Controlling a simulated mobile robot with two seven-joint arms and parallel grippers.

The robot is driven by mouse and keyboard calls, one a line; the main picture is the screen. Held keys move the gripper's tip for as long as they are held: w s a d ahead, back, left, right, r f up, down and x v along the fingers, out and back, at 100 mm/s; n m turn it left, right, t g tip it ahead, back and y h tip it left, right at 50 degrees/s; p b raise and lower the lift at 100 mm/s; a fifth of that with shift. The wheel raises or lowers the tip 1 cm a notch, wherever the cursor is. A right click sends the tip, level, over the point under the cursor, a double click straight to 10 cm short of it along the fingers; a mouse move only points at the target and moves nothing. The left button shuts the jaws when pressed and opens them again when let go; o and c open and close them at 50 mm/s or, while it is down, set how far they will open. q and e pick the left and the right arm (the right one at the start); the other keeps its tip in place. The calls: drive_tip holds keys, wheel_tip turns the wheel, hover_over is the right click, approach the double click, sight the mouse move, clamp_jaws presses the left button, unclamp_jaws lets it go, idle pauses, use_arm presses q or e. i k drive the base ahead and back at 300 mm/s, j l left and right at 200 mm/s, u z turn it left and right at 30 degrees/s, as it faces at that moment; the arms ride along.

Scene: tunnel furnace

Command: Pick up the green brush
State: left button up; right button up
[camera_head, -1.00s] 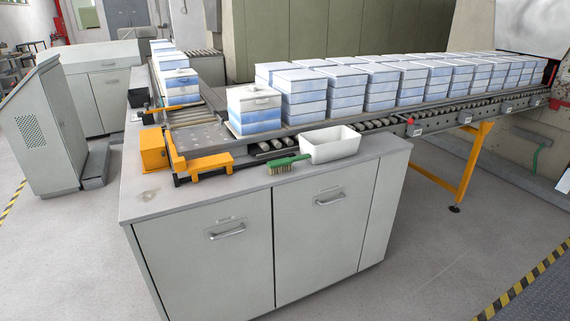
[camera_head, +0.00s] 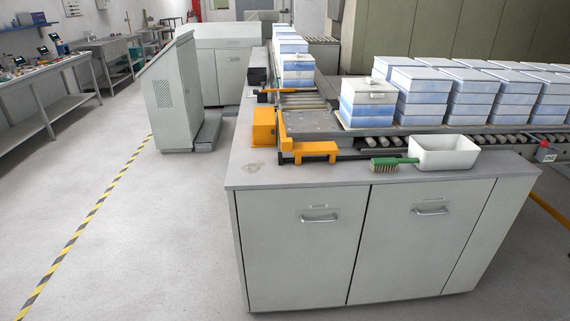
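The green brush (camera_head: 392,163) lies on the grey cabinet's top, near its front edge. Its green handle points right and reaches close to a white bin; I cannot tell if they touch. Its brownish bristles face down and toward the front. Neither of my grippers shows in the head view.
The white bin (camera_head: 444,153) stands right of the brush. An orange bracket (camera_head: 310,150) sits to its left. Behind are roller conveyors with stacked blue-white boxes (camera_head: 368,103). The grey cabinet (camera_head: 330,240) stands in front, with free floor (camera_head: 150,240) to the left.

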sight(378, 165)
drive_tip(key=i+l, duration=0.15)
drive_tip(key=l, duration=0.2)
drive_tip(key=i+l+u, duration=0.15)
drive_tip(key=l, duration=0.2)
drive_tip(key=i+l, duration=0.2)
drive_tip(key=l, duration=0.15)
drive_tip(key=i+l+u, duration=0.1)
drive_tip(key=l, duration=0.25)
drive_tip(key=i+l+u, duration=0.1)
drive_tip(key=l, duration=0.3)
drive_tip(key=i+l, duration=0.25)
drive_tip(key=l, duration=0.15)
drive_tip(key=u, duration=0.05)
